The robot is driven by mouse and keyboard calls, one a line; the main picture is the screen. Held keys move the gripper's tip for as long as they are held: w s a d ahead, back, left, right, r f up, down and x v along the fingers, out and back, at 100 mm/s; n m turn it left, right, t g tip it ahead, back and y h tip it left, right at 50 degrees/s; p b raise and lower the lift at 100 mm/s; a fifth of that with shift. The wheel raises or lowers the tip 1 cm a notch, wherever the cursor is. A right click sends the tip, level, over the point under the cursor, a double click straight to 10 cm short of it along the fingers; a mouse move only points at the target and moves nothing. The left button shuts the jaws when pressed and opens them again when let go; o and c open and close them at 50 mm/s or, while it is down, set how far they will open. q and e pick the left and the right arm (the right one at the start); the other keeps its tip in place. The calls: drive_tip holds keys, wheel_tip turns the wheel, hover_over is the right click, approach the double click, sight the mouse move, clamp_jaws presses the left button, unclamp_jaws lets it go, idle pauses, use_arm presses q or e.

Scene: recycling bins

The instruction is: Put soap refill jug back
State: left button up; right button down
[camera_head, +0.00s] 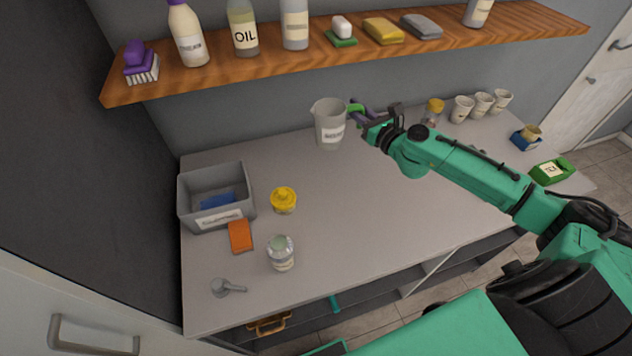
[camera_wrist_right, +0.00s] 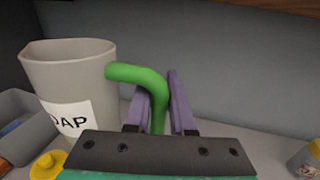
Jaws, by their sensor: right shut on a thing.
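The soap refill jug (camera_head: 329,122) is a grey pitcher with a white label and a green handle. It is upright at the back of the counter, near the wall; I cannot tell whether its base touches the counter. In the right wrist view the jug (camera_wrist_right: 72,80) is at the left, its label partly reading "OAP". My right gripper (camera_head: 358,112) reaches in from the right and is shut on the jug's green handle (camera_wrist_right: 150,78), which lies between its purple fingers. My left gripper is not in view.
A grey bin (camera_head: 190,212) stands at the counter's left, near a yellow-lidded container (camera_head: 284,200), an orange sponge (camera_head: 240,236) and a jar (camera_head: 281,254). Several cups (camera_head: 462,109) stand at the back right. A wooden shelf (camera_head: 300,62) with bottles runs above. The middle counter is clear.

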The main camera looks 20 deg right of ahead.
drive_tip(key=shift+m+h, duration=0.3)
drive_tip(key=f+b, duration=0.3)
drive_tip(key=f, duration=0.3)
drive_tip(key=f+b, duration=0.4)
drive_tip(key=f, duration=0.3)
drive_tip(key=d+f+b, duration=0.1)
drive_tip(key=f+b, duration=0.2)
drive_tip(key=f, duration=0.3)
drive_tip(key=shift+s+f+b, duration=0.2)
drive_tip(key=shift+f+b, duration=0.15)
drive_tip(key=shift+f, duration=0.15)
drive_tip(key=c, duration=0.8)
unclamp_jaws()
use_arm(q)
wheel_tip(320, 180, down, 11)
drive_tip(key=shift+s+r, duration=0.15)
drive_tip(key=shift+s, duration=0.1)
use_arm(e)
drive_tip(key=shift+o, duration=0.2)
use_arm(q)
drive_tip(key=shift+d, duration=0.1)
